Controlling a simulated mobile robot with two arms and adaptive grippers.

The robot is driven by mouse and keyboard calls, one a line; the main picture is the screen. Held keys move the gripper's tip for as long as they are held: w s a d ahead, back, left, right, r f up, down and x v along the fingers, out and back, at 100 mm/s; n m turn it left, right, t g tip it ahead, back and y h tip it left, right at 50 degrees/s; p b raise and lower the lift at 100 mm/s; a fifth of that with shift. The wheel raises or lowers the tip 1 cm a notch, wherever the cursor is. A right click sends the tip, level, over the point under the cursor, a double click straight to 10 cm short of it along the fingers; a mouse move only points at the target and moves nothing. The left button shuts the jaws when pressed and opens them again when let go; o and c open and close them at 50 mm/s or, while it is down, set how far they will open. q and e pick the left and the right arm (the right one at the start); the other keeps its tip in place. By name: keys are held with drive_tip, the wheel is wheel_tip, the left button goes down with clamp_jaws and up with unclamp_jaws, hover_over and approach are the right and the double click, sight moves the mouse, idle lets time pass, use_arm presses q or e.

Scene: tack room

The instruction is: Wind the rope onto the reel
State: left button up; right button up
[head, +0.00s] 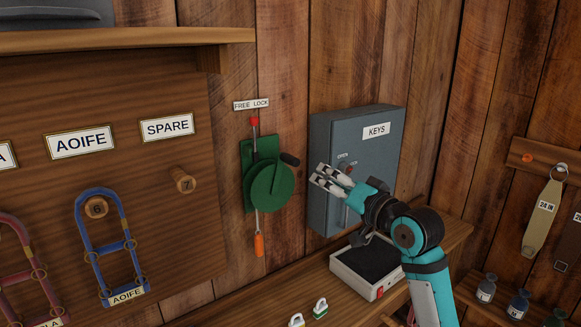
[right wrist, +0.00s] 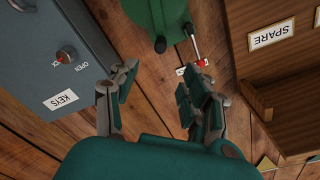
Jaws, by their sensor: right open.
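The green reel (head: 268,187) is mounted on the plank wall, with a dark crank knob (head: 290,159) at its upper right. A lever with a red knob (head: 255,122) stands above it, under a "FREE LOCK" label (head: 251,104). A short length of rope (head: 257,222) hangs below the reel and ends in an orange toggle (head: 259,245). My right gripper (head: 321,174) is open and empty, right of the reel and in front of the key cabinet. The right wrist view shows its open fingers (right wrist: 160,82), the reel (right wrist: 158,18) and the red knob (right wrist: 202,63). My left gripper is out of view.
The grey "KEYS" cabinet (head: 334,133) stands right beside the reel. A bench (head: 255,297) below carries a black-topped tray (head: 370,265) and small tagged padlocks. A board (head: 200,226) with pegs and halters is at left. A shelf (head: 120,40) juts out above.

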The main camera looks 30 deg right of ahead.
sight(289, 159)
drive_tip(key=w+p, duration=0.1)
drive_tip(key=w, duration=0.4)
drive_tip(key=w+p, duration=0.1)
drive_tip(key=w, duration=0.4)
drive_tip(key=w+p, duration=0.2)
drive_tip(key=w, duration=0.4)
drive_tip(key=shift+w+a, duration=0.1)
drive_tip(key=shift+a, duration=0.2)
clamp_jaws()
